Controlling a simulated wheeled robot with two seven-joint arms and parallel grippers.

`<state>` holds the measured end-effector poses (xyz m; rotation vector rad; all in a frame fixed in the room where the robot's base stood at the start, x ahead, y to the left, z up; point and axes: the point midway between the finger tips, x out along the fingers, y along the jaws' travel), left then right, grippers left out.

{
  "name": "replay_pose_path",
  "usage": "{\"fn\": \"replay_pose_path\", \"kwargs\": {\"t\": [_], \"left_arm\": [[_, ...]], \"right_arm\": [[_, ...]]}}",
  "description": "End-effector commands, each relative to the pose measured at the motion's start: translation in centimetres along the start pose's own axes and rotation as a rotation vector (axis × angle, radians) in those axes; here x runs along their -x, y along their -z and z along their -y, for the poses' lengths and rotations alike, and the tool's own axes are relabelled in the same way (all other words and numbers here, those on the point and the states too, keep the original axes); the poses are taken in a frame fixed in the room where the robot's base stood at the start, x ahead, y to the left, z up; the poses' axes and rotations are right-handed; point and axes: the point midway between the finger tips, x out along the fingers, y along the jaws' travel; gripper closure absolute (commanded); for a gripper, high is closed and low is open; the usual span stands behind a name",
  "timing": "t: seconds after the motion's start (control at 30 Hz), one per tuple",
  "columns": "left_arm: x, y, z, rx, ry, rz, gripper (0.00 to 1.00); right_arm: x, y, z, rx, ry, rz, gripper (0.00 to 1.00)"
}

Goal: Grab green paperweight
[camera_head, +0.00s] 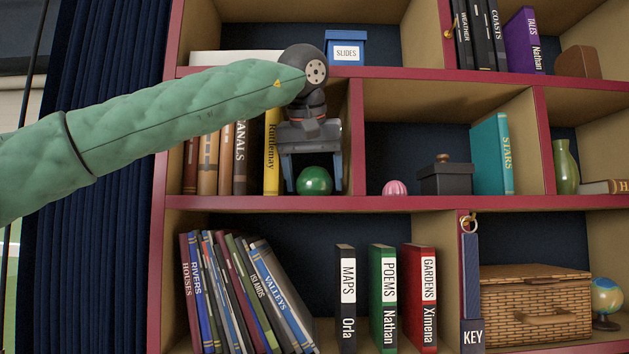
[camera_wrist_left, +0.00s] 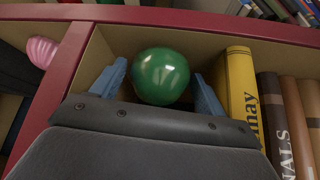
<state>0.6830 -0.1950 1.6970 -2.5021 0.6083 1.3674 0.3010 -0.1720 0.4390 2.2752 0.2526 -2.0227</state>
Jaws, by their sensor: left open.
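The green paperweight (camera_head: 314,181) is a shiny round ball on the middle shelf, in the compartment just right of the yellow book. My left gripper (camera_head: 311,182) reaches in from above and is open. Its two fingers stand on either side of the ball. In the left wrist view, the green paperweight (camera_wrist_left: 161,76) shows between the blue fingers of my left gripper (camera_wrist_left: 163,88), with visible gaps on both sides. The gripper body hides the ball's lower part there. My right gripper is not in view.
A yellow book (camera_head: 271,152) stands close left of the gripper, with a divider (camera_head: 357,138) to the right. A pink striped ball (camera_head: 395,188) and a dark box (camera_head: 445,177) sit in the neighbouring compartment. A blue slides box (camera_head: 346,48) stands on the shelf above.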

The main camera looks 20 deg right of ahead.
Motion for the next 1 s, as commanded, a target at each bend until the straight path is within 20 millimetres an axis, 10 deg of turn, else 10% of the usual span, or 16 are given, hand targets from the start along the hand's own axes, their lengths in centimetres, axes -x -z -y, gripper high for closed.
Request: {"fn": "replay_pose_path", "kwargs": {"t": [0.3, 0.53, 1.0], "left_arm": [[-0.3, 0.0, 0.0, 0.000, 0.000, 0.000, 0.28], [-0.2, 0.0, 0.0, 0.000, 0.000, -0.001, 0.69], [0.8, 0.7, 0.0, 0.001, 0.001, -0.002, 0.69]], "right_arm": [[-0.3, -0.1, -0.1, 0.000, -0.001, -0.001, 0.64], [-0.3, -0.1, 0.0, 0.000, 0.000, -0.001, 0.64], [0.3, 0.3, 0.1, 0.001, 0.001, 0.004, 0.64]]}}
